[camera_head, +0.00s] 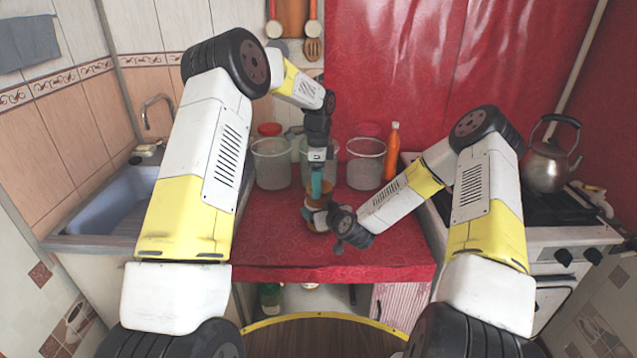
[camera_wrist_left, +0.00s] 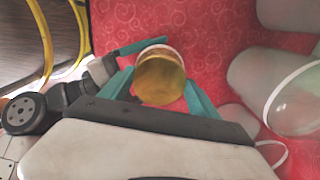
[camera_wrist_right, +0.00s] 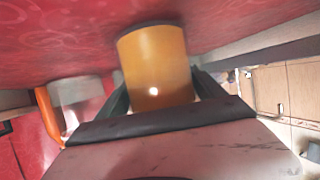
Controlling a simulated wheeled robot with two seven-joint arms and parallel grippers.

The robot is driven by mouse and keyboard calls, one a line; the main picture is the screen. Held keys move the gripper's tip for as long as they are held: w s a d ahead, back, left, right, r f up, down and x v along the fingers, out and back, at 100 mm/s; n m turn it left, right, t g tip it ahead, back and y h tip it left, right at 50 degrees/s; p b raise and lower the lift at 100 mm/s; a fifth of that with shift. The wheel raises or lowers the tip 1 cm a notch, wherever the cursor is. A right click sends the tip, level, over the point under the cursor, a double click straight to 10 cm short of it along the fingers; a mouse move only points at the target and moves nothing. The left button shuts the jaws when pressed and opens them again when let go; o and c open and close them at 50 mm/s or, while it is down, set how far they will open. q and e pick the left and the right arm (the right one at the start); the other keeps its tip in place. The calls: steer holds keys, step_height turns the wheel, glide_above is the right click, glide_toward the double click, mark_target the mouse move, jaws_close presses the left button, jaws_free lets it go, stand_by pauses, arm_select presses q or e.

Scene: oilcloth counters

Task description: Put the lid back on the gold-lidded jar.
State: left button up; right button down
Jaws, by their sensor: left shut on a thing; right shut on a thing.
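The gold lid (camera_wrist_left: 160,82) lies between the teal fingers of my left gripper (camera_head: 318,188), which is shut on it from above. The amber jar (camera_wrist_right: 155,62) is held from the side by my right gripper (camera_head: 316,214), which is shut around its body. In the left wrist view a pale rim of the jar (camera_wrist_left: 153,50) shows just beyond the lid. The lid is over the jar's mouth or very close to it; I cannot tell whether they touch. In the head view both grippers hide most of the jar and lid.
Clear canisters (camera_head: 271,165) (camera_head: 365,165) and an orange bottle (camera_head: 391,150) stand behind on the red counter (camera_head: 300,255). A kettle (camera_head: 548,165) sits on the stove at right, and a sink (camera_head: 115,205) is at left. The counter's front part is clear.

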arm_select(q)
steer(key=m, duration=0.7)
steer(key=shift+w+m, duration=0.15)
steer(key=shift+m, duration=0.25)
steer(key=m, duration=0.5)
steer(key=shift+d+m, duration=0.2)
steer(key=shift+m, duration=0.2)
steer(key=o, duration=1.4)
step_height(320, 180, up, 12)
arm_select(e)
jaws_free()
steer(key=shift+s, duration=0.1)
